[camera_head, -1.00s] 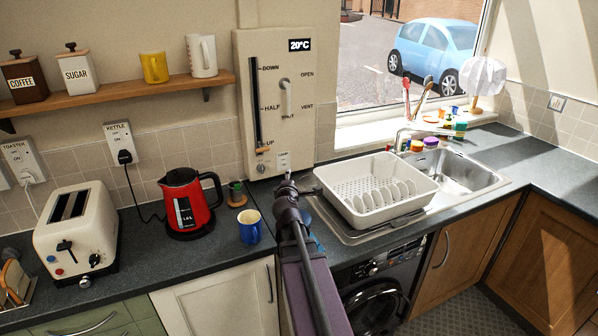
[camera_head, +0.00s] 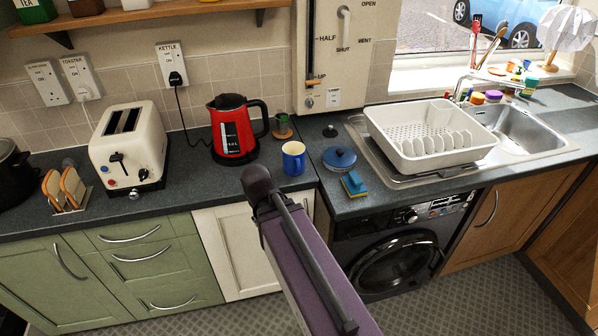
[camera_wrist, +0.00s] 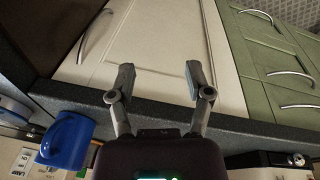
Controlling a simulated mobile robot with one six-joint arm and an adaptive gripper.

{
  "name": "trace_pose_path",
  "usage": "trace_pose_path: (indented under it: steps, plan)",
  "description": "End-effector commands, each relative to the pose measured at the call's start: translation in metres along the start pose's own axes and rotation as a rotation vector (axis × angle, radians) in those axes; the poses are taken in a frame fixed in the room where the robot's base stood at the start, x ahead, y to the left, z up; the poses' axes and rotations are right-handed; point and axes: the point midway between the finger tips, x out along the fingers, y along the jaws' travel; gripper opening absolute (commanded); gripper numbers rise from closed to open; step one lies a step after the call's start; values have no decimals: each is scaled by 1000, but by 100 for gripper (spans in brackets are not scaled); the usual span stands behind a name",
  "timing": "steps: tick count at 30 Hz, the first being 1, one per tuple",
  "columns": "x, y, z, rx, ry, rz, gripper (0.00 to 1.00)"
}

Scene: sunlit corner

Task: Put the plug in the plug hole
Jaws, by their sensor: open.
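A small black round piece with a knob (camera_head: 330,131), which looks like the plug, lies on the counter left of the drainer in the head view. The metal sink (camera_head: 517,130) is at the right, under the window; I cannot make out its plug hole. My gripper (camera_wrist: 158,78) is open and empty in the wrist view, in front of the counter edge and a cream cupboard door. My arm hides it in the head view. The plug does not show in the wrist view.
A blue mug (camera_head: 293,158), red kettle (camera_head: 233,130) and toaster (camera_head: 128,145) stand left. A blue round lid-like thing (camera_head: 339,158) and a sponge (camera_head: 353,185) lie near the plug. The white dish drainer (camera_head: 430,140) stands between plug and sink.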

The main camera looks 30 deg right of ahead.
Motion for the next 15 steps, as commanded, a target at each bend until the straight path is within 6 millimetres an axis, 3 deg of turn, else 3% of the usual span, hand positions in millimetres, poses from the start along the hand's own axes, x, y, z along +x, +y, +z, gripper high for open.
trace_pose_path:
  steps: [1,6,9,15]
  plan:
    - [15,-10,7,3,-21,-20,65]
    - [37,-34,23,18,-79,-75,65]
    - [45,-48,29,22,-104,-95,65]
    - [52,-56,35,27,-128,-115,65]
